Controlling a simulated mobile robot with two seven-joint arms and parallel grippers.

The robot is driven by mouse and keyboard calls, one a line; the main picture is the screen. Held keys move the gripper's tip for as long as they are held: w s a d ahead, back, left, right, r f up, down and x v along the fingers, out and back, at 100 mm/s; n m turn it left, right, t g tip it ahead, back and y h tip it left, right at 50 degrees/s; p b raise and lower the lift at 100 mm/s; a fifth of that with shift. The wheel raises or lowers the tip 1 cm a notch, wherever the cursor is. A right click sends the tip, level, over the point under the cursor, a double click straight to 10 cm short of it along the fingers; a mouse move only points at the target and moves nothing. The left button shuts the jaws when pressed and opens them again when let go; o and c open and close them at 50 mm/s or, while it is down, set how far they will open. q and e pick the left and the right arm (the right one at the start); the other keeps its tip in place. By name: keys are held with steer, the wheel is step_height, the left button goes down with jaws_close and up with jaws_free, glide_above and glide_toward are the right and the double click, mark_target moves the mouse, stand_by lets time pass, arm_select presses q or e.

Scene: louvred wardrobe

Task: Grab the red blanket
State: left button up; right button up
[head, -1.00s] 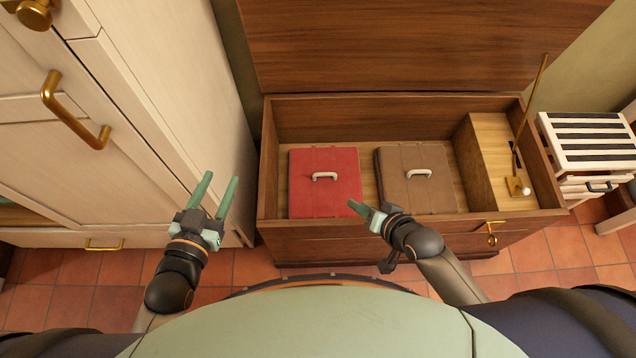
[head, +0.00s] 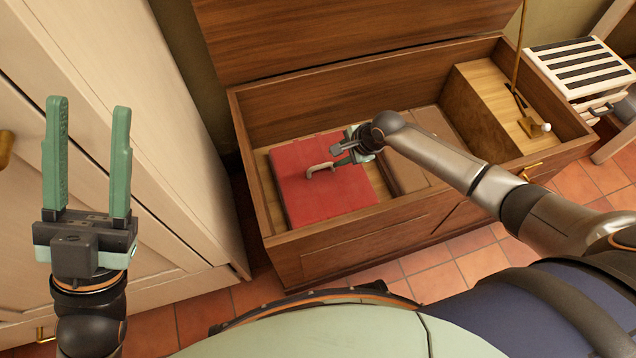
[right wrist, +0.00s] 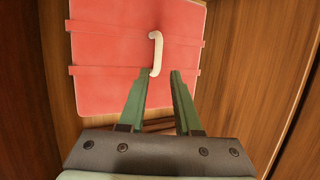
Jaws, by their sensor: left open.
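The red blanket (head: 305,205) looks like a flat, square red bundle with straps and a pale carry handle (head: 320,170). It lies in the left part of the open wooden chest, and it fills the upper middle of the right wrist view (right wrist: 105,85). My right gripper (head: 338,160) reaches in over the blanket beside the handle. In the right wrist view its fingers (right wrist: 157,75) are apart, with the handle's near end between or just beyond the tips; I cannot tell if they touch. My left gripper (head: 90,105) is open and empty in front of the pale wardrobe, away from the blanket.
The chest (head: 345,230) has raised walls and its lid (head: 320,30) stands open behind. A brown bundle (head: 405,170) lies right of the red blanket, partly under my right arm. A golf club (head: 530,120) stands in the right compartment. The wardrobe (head: 130,150) borders the left side.

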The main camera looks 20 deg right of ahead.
mark_target(321, 165)
steer(key=b+x, duration=0.2)
steer(key=x, duration=0.3)
steer(key=shift+s, duration=0.1)
steer(key=b+x, duration=0.4)
steer(key=x, duration=0.1)
steer(key=shift+s+a+f, duration=0.1)
steer(key=shift+a, duration=0.1)
arm_select(q)
step_height(321, 165, down, 8)
steer(key=shift+w+d+g, duration=0.15)
steer(key=shift+d+g, duration=0.15)
steer(key=shift+d, duration=0.1)
arm_select(e)
steer(key=shift+c, duration=0.2)
arm_select(q)
steer(key=shift+n, duration=0.3)
arm_select(e)
jaws_close()
steer(key=shift+r, duration=0.2)
